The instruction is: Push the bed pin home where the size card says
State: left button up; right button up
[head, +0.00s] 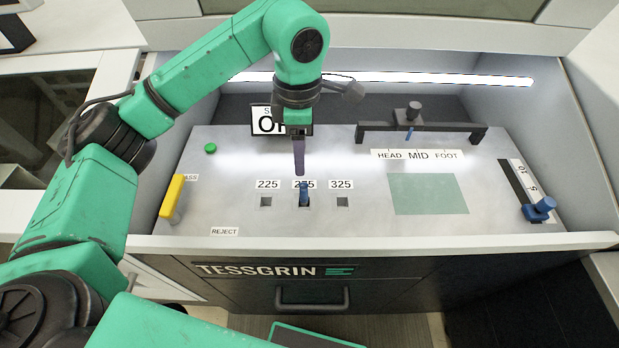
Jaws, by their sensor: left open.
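A blue bed pin (303,197) stands upright at the middle hole, under the label that reads as 275, partly covered. Empty square holes lie on either side, the 225 hole (266,202) and the 325 hole (342,202). My left gripper (299,173) points down just above and behind the pin, open, its fingers seen edge-on and apart from the pin. A white card (266,121) with large black characters stands behind the gripper. The gripper hides part of it, so I cannot read it in full. My right gripper is not in view.
A black bridge (450,127) with a knob stands behind the HEAD MID FOOT label (418,155). A green pad (427,194), a blue slider knob (541,208), a yellow handle (172,196) and a green button (210,148) share the panel. Walls enclose the sides and back.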

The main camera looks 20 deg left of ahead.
pick_arm(q)
jog(key=p, duration=0.2)
send_over(301, 192)
notch_tip(301, 192, down, 5)
jog(key=f+p, duration=0.1)
jog(key=f, duration=0.1)
jog(key=f+p, duration=0.1)
jog(key=f, duration=0.1)
jog(key=w+f+p, duration=0.1)
jog(key=f, duration=0.2)
jog(key=shift+a+p, duration=0.2)
jog(key=shift+p, duration=0.1)
jog(key=shift+f, duration=0.25)
grip_shut()
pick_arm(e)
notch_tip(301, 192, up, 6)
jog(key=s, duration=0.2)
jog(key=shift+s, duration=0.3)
